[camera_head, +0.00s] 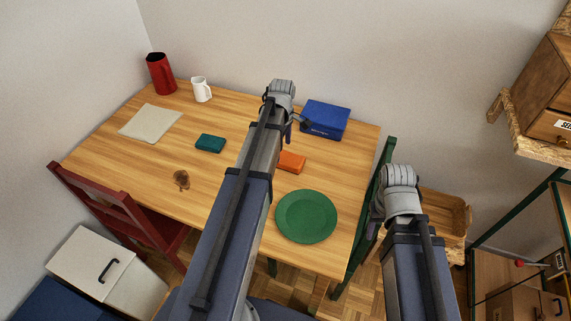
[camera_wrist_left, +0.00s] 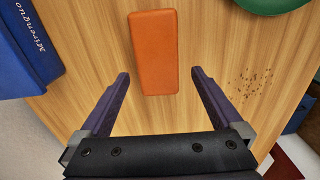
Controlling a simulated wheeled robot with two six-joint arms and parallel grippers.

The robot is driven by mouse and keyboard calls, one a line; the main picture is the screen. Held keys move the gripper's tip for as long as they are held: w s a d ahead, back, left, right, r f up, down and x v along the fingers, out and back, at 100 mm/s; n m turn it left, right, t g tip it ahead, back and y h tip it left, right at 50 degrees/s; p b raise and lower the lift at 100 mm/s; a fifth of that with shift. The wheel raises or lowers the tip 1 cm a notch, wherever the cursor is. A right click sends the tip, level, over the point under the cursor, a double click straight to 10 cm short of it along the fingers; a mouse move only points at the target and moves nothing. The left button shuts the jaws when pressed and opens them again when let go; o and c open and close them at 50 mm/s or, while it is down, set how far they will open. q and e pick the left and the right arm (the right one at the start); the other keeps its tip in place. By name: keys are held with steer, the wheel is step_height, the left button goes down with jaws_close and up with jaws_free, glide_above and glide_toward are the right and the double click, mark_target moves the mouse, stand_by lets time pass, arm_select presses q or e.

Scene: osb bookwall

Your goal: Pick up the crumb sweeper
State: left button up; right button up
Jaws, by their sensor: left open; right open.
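An orange oblong block (camera_head: 290,161), which may be the crumb sweeper, lies flat on the wooden table just right of my left arm. In the left wrist view the orange block (camera_wrist_left: 155,50) lies lengthwise between and beyond the purple fingers. My left gripper (camera_wrist_left: 160,73) is open above the table, with space on both sides of the block and nothing held. In the head view its arm hides most of it; one purple finger shows. My right arm ends at the table's right side, and its fingers are hidden.
A blue box (camera_head: 326,119) stands behind the block and a green plate (camera_head: 306,216) in front. Crumbs (camera_wrist_left: 255,85) lie on the table. A teal block (camera_head: 210,143), beige cloth (camera_head: 151,121), white mug (camera_head: 202,89) and red jug (camera_head: 160,74) are further left. Chairs flank the table.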

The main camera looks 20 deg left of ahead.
mark_target(286, 157)
arm_select(q)
steer(key=shift+w+d+f+b, duration=0.1)
steer(key=shift+d+f+b, duration=0.05)
steer(key=shift+f+b, duration=0.75)
steer(key=shift+w+d+f+b, duration=0.1)
steer(key=shift+d+f+b, duration=0.05)
steer(key=shift+f+b, duration=0.8)
steer(key=shift+d+f+b, duration=0.15)
steer(key=shift+f+b, duration=0.6)
steer(key=shift+f, duration=0.25)
steer(key=shift+r, duration=0.1)
steer(key=c, duration=1.3)
step_height(286, 157, up, 10)
steer(key=p, duration=1)
